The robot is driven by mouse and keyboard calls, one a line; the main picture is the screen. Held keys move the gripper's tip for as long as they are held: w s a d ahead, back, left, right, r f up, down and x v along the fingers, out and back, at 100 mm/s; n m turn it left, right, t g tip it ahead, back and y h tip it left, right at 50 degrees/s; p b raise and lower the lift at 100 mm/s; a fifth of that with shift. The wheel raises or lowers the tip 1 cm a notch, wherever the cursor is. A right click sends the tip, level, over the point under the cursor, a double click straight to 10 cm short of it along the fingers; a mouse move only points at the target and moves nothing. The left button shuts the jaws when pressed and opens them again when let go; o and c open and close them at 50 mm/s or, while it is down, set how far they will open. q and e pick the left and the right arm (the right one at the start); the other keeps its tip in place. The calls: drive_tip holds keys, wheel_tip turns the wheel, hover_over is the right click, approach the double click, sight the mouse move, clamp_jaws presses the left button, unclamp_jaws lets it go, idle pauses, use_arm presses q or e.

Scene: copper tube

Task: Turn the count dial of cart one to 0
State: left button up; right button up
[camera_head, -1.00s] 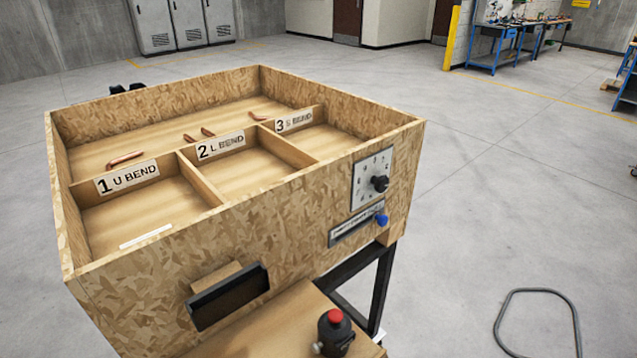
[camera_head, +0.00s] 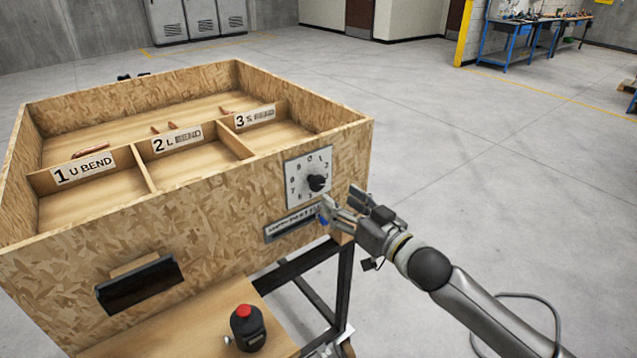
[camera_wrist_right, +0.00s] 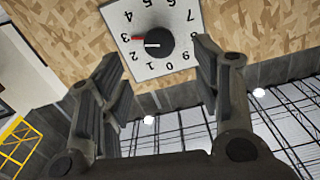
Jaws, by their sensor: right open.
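The count dial is a white square plate (camera_head: 304,178) with digits, on the front of the chipboard cart box (camera_head: 215,225). Its black round knob (camera_head: 317,183) sits at the plate's middle right in the head view. In the right wrist view the plate shows upside down, and the knob (camera_wrist_right: 159,42) has a pale line and a red mark pointing at 3. My right gripper (camera_head: 345,205) is open and empty, just below and right of the knob. In the wrist view its two fingers (camera_wrist_right: 158,65) stand apart on either side of the knob, not touching it. My left gripper is not in view.
A red-topped button (camera_head: 245,312) stands on the lower shelf. A black handle (camera_head: 139,284) is on the front left.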

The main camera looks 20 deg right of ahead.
sight(319, 185)
drive_tip(key=p+x, duration=0.2)
drive_tip(key=x, duration=0.5)
drive_tip(key=shift+w+a, duration=0.1)
drive_tip(key=shift+w, duration=0.3)
drive_tip(key=shift+w+a, duration=0.15)
drive_tip(key=shift+w, duration=0.3)
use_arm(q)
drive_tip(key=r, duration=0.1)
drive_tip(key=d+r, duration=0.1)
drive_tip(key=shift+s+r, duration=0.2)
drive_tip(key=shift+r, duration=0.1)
use_arm(e)
drive_tip(key=shift+f, duration=0.1)
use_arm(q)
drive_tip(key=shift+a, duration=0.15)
use_arm(e)
drive_tip(key=shift+c, duration=0.2)
drive_tip(key=c, duration=1)
